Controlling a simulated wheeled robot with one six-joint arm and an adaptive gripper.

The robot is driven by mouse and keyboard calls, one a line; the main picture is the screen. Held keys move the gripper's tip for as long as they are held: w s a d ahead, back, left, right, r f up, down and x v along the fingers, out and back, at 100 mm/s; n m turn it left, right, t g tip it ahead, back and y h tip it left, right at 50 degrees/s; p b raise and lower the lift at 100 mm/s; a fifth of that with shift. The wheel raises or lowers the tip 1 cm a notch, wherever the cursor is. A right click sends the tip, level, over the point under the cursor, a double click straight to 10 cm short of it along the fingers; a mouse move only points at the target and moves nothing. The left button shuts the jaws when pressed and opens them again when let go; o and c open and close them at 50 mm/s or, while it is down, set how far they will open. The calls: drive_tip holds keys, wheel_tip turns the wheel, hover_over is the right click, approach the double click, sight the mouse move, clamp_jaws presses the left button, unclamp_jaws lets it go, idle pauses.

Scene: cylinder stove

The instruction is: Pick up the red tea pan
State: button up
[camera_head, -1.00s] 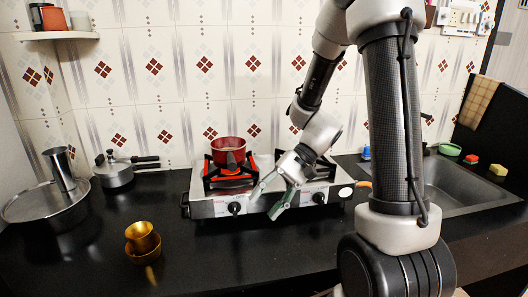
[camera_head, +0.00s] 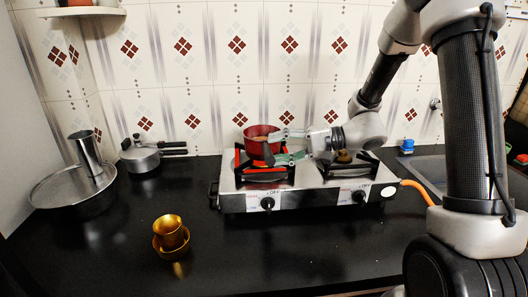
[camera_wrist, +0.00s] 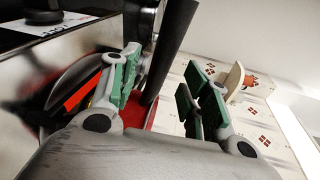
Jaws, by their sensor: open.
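The red tea pan (camera_head: 258,133) sits on the left burner of the steel stove (camera_head: 235,203). Its dark handle (camera_head: 267,154) points toward the front. My gripper (camera_head: 278,147) is open at the right side of the pan, with its fingers pointing left, close to the handle. In the wrist view, the dark handle (camera_wrist: 172,38) runs between the spread green-padded fingers of my gripper (camera_wrist: 160,80). A strip of the red pan (camera_wrist: 134,114) shows behind them, and the rest of it is hidden. I cannot tell whether either finger touches the handle.
A gold cup on a gold bowl (camera_head: 170,244) stands at the front left. A steel pot (camera_head: 140,158) and a wide lidded pan (camera_head: 72,188) stand at the left. An orange hose (camera_head: 418,189) leaves the stove's right side. The counter before the stove is clear.

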sight(266, 151)
drive_tip(key=x, duration=0.4)
drive_tip(key=shift+d+f, duration=0.1)
drive_tip(key=shift+c, duration=0.3)
clamp_jaws()
